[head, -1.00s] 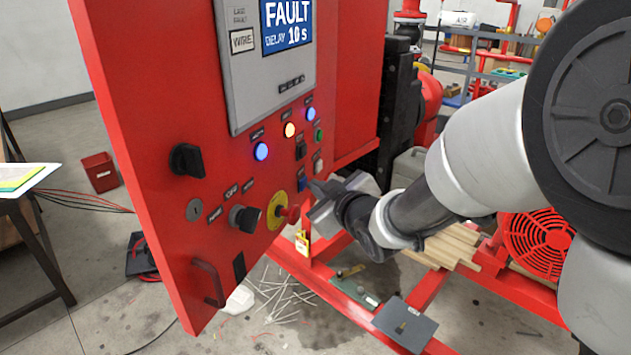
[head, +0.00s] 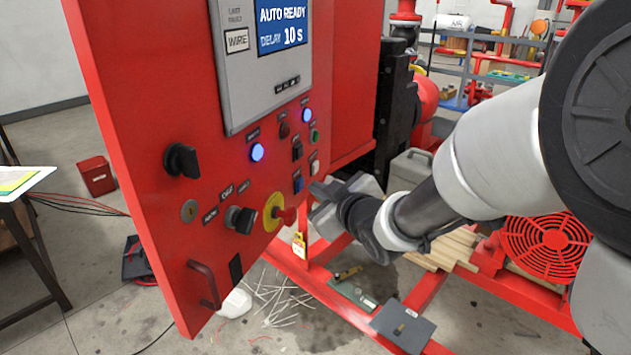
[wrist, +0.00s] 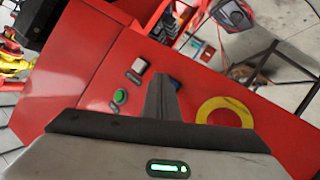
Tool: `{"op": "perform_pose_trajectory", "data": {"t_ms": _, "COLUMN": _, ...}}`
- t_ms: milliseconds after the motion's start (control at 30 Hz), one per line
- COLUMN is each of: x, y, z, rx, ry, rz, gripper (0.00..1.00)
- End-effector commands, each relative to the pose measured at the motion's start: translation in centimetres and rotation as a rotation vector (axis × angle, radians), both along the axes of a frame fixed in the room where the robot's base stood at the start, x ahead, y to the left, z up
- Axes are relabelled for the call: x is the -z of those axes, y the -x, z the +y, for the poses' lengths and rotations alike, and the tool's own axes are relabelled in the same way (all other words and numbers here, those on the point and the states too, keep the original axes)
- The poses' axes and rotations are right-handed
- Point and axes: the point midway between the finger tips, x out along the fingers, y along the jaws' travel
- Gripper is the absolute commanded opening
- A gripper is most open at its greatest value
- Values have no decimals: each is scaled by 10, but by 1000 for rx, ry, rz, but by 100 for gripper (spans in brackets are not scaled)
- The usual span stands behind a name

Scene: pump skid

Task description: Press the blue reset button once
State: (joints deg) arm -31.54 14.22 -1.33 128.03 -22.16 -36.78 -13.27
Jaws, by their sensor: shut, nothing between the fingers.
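The blue reset button (head: 298,184) is a small blue square on the red panel door (head: 150,110), left of my gripper in the head view. In the wrist view a sliver of blue (wrist: 174,81) shows just beside the fingertips, mostly hidden behind them. My gripper (head: 318,190) is shut and empty, its tips close in front of the panel. A small gap seems to show between the tips and the button in the head view. The display (head: 283,25) reads AUTO READY, DELAY 10 s.
The red emergency-stop knob with its yellow ring (head: 274,212) sits below left of the button. A white button (head: 314,166) and a green button (head: 315,136) are above it. A black knob (head: 240,219) and a door handle (head: 204,284) are further left.

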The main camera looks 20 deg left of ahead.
Motion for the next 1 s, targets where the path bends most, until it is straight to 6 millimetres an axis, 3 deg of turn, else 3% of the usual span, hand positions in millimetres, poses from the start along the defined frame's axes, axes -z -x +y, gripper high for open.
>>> {"op": "perform_pose_trajectory", "data": {"t_ms": 367, "x": 0, "y": 0, "z": -4, "rx": 0, "ry": -1, "rz": 1, "gripper": 0}}
{"op": "perform_pose_trajectory", "data": {"t_ms": 800, "x": -1, "y": 2, "z": -44, "rx": 3, "ry": 0, "rz": 0, "gripper": 0}}
{"op": "perform_pose_trajectory", "data": {"t_ms": 1000, "x": 0, "y": 3, "z": -53, "rx": 1, "ry": 0, "rz": 1, "gripper": 0}}
